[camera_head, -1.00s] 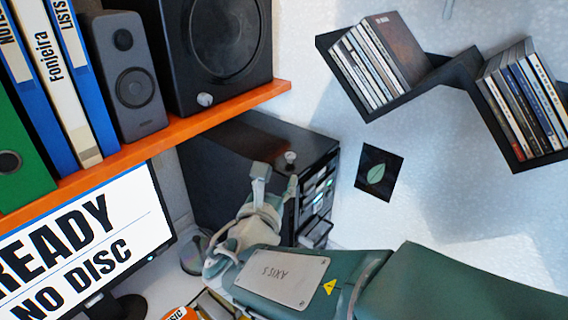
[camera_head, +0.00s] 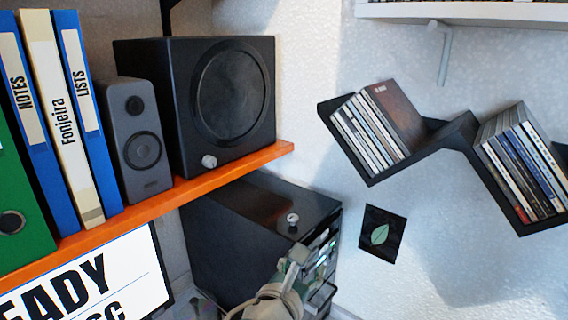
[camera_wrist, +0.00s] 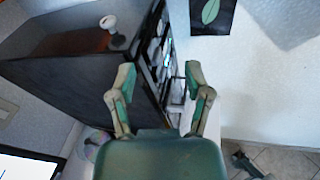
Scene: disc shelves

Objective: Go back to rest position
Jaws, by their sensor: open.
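My gripper (camera_wrist: 160,85) is open in the wrist view, with nothing between its two green-and-beige fingers. Beyond the fingers stands a black cabinet (camera_wrist: 85,85) with slots in its right-hand face. In the head view my gripper (camera_head: 290,265) shows at the bottom, in front of the lower part of the black cabinet (camera_head: 225,250). Most of my arm is below the picture edge there. A small white knob-like object (camera_head: 292,219) stands on the cabinet top.
An orange shelf (camera_head: 130,232) holds binders (camera_head: 62,120), a small speaker (camera_head: 137,145) and a large black speaker (camera_head: 185,110). A monitor (camera_head: 90,275) is at lower left. A zigzag wall shelf (camera_head: 440,138) with discs hangs at right. A leaf picture (camera_head: 382,234) is on the wall.

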